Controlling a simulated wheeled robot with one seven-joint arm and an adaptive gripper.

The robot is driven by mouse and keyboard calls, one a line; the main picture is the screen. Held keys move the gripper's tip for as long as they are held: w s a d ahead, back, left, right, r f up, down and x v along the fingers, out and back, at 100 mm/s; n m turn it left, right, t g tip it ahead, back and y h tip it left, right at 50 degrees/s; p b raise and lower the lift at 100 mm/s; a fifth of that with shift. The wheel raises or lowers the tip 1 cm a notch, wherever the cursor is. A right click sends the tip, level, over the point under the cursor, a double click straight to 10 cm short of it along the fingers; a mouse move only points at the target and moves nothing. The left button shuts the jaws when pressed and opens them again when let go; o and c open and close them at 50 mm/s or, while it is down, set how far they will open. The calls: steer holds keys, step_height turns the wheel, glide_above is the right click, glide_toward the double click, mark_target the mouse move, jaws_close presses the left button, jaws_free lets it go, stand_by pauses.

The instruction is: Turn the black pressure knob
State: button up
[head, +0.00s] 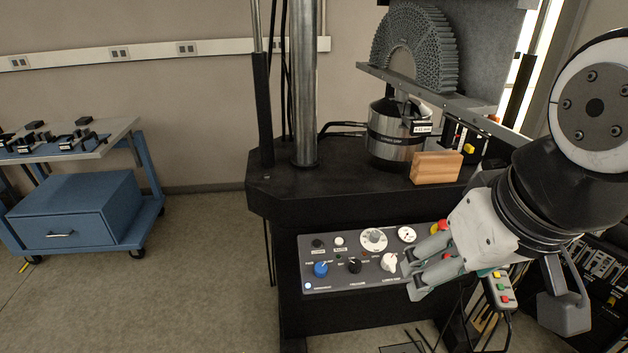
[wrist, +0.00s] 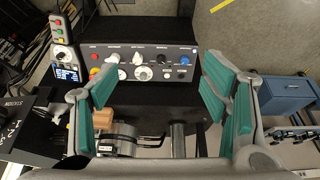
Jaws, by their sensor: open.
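The control panel (head: 340,284) is on the front of the black machine base. Its black knob (head: 354,265) sits in the lower row between a blue knob (head: 320,269) and a white knob (head: 389,262). The labels are too small to read. In the wrist view the panel appears turned around, with the black knob (wrist: 162,59) near the middle between my fingers. My gripper (head: 411,278) is open and empty, at the right part of the panel, right of the black knob in the head view. My gripper also shows in the wrist view (wrist: 158,84), its green-padded fingers wide apart.
A red button (head: 443,226) and dials are on the panel. A pendant with coloured buttons (head: 499,289) hangs at the right. A wooden block (head: 436,167) and a metal cylinder (head: 392,151) stand above. A blue cart (head: 75,212) is at left; floor between is clear.

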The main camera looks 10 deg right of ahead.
steer(key=shift+n+g, duration=0.5)
steer(key=shift+n, duration=0.2)
steer(key=w, duration=0.2)
steer(key=w+f, duration=0.1)
steer(key=w, duration=0.2)
steer(key=w+b, duration=0.1)
steer(key=w, duration=0.2)
steer(key=shift+f, duration=0.2)
steer(key=shift+c, duration=0.6)
steer(key=n+g+h+b, duration=0.1)
steer(key=n+g+b, duration=0.2)
steer(key=n, duration=0.2)
glide_above(355, 263)
steer(key=s+a, duration=0.1)
steer(key=a, duration=0.1)
step_height(355, 263, down, 19)
steer(key=f, duration=0.4)
steer(key=d+f, duration=0.1)
steer(key=f, duration=0.4)
steer(key=w+d+f, duration=0.1)
steer(key=f, duration=0.3)
steer(key=shift+f+b, duration=0.3)
steer(key=shift+b, duration=0.1)
steer(key=c, duration=1.2)
